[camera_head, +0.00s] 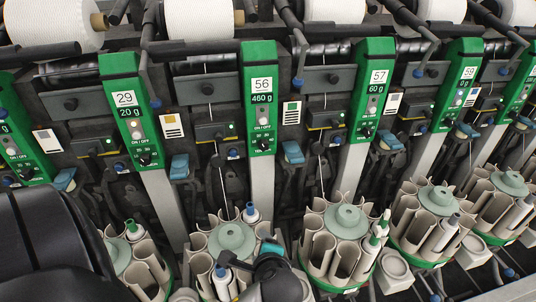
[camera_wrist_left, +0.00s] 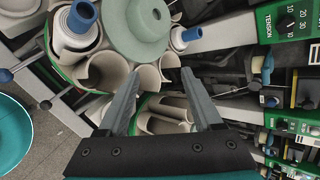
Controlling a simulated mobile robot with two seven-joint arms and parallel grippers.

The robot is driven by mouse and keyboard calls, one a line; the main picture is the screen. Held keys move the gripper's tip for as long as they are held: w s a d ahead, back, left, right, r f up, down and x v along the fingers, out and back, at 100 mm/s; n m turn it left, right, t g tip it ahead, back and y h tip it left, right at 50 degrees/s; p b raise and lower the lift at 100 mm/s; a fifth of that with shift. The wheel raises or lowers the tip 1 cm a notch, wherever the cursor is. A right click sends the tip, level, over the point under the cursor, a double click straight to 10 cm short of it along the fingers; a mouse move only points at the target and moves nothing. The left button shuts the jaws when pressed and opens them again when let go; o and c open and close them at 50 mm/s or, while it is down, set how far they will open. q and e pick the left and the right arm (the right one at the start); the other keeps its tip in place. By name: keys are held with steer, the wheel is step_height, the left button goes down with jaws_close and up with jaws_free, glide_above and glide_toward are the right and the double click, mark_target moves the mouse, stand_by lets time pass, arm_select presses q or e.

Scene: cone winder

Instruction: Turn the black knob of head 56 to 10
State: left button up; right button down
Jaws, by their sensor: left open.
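The knob's setting is too small to read. My left gripper (camera_head: 268,252) is low in the head view, over the bobbin magazine below head 56 and well below the knob. In the left wrist view its two fingers (camera_wrist_left: 160,75) are apart with nothing between them. A tension dial (camera_wrist_left: 290,25) with numbers 10, 20, 30 shows at the upper right there; I cannot tell which head it belongs to.
Round bobbin magazines (camera_head: 345,220) line the front below. A blue-tipped bobbin (camera_wrist_left: 75,28) stands near my gripper. White yarn cones (camera_head: 200,18) sit above.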

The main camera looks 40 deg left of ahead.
arm_select(q)
steer(key=w+a+r+m+t+y, duration=0.3)
steer(key=w+r+m+y, duration=0.15)
steer(key=m, duration=0.25)
steer(key=m+t+y, duration=0.2)
steer(key=m, duration=0.3)
glide_toward(264, 147)
steer(key=b+x, duration=0.1)
steer(key=x, duration=0.7)
steer(key=shift+w+a, duration=0.1)
steer(key=shift+a, duration=0.05)
jaws_close()
